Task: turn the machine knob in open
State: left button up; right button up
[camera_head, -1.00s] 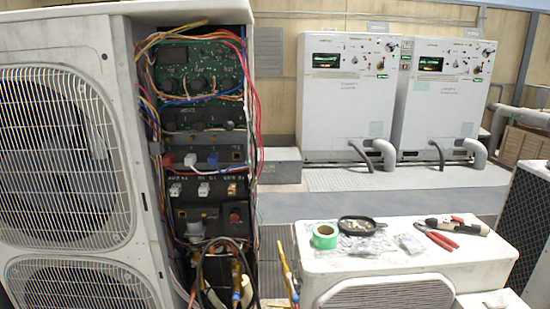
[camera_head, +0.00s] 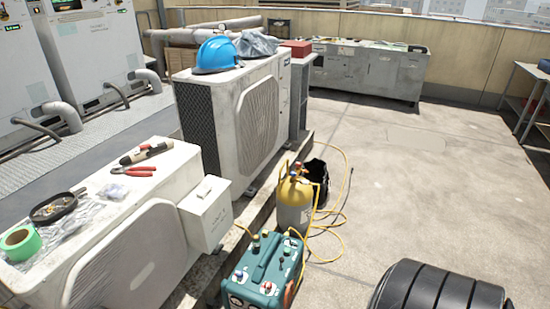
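A teal portable machine (camera_head: 262,272) with a top handle stands on the ground at the bottom centre. A blue knob (camera_head: 240,275) and a red knob (camera_head: 267,287) show on its sloped front, with dark fittings on top. The knobs are too small to tell their settings, and the machine's lower front is cut off by the frame edge. Yellow hoses run near it.
A yellow-topped gas cylinder (camera_head: 295,200) stands behind the machine, with yellow hoses (camera_head: 335,215) looped on the ground. White condensers (camera_head: 150,255) flank the left side. A blue helmet (camera_head: 217,55) lies on the farther condenser. Open concrete floor (camera_head: 400,200) lies to the right.

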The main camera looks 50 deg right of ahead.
aim_at(239, 274)
jog(key=z, duration=1.2)
